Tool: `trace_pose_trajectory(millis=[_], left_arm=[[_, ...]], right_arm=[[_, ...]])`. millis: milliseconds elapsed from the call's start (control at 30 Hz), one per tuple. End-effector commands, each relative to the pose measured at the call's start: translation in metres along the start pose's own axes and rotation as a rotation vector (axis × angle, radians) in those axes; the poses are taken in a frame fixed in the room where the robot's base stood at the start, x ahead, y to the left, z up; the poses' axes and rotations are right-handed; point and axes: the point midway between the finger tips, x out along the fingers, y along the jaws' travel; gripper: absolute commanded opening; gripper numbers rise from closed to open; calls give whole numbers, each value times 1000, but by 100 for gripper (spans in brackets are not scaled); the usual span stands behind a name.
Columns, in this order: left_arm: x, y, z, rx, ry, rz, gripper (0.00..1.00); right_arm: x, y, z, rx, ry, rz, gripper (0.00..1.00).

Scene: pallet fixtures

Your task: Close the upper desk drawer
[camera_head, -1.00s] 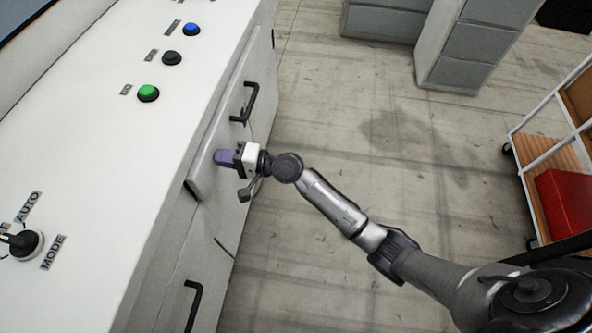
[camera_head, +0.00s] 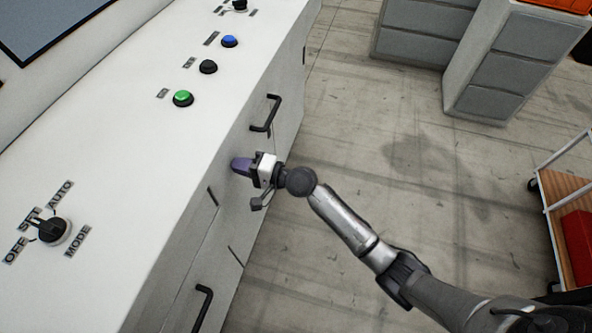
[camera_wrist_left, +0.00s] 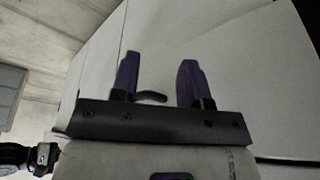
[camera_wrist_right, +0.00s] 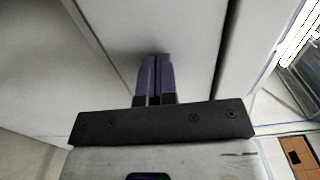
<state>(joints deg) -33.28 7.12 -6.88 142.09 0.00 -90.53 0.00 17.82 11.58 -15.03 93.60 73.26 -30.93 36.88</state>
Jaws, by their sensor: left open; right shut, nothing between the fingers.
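The upper drawer's pale front (camera_head: 238,190), with a black bar handle (camera_head: 267,113), is in the white desk's side. It looks flush or nearly flush in the head view; a thin dark slit marks its near end. My right gripper (camera_head: 240,164) is shut and empty, its purple fingertips at the drawer front, nearer the camera than the handle. Contact is hard to tell. The right wrist view shows the closed fingers (camera_wrist_right: 157,65) against a pale panel. My left gripper (camera_wrist_left: 160,65) is open before a pale panel, with a dark handle (camera_wrist_left: 151,97) seen between its fingers; it is outside the head view.
The desk top (camera_head: 120,140) carries a green button (camera_head: 183,98), black and blue buttons and a mode knob (camera_head: 53,231). A lower black handle (camera_head: 202,308) is nearer. Grey cabinets (camera_head: 510,65) and a cart with a red box (camera_head: 578,245) stand right. Floor between is clear.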

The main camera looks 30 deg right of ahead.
Motion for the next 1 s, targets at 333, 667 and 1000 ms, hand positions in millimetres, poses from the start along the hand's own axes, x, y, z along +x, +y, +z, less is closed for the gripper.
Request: trace_pose_trajectory(millis=[333,667,1000], left_arm=[[-5,-1,-2,2,1,-2,42],[-4,2,-2,-8,2,6,42],[-3,2,-2,-9,2,7,42]], right_arm=[[-62,-1,5,-2,-14,0,0],[-114,-1,4,0,-15,-2,0],[-130,-2,4,-1,-15,-4,0]])
